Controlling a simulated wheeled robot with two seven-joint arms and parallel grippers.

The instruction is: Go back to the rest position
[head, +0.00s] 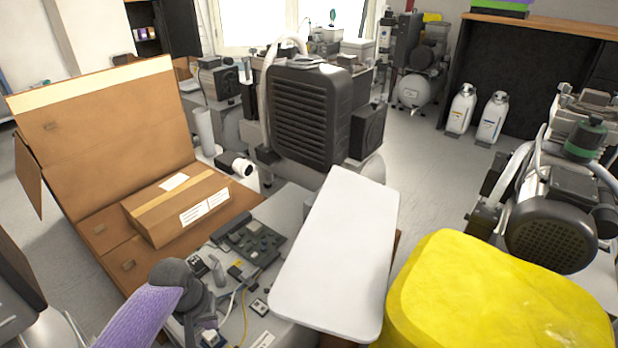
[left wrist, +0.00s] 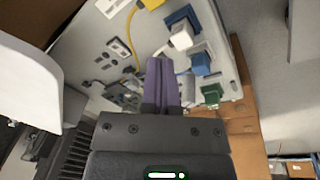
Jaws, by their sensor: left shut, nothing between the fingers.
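My left gripper (head: 201,308) is low in the head view, at the front left, over a grey panel with sockets and cables. My purple arm comes up to it from the bottom left edge. In the left wrist view its two purple fingers (left wrist: 161,82) are pressed together with nothing between them. They point at the grey panel (left wrist: 82,48), which has blue, white, green and yellow connectors. I cannot tell whether the fingertips touch it. My right gripper is not in view.
An open cardboard box (head: 110,130) holds a smaller taped box (head: 180,205). A circuit board (head: 250,240) lies beside it. A white board (head: 338,250) and a yellow block (head: 500,300) stand close on the right. A black ridged compressor (head: 310,115) stands behind. Floor (head: 420,180) is clear beyond.

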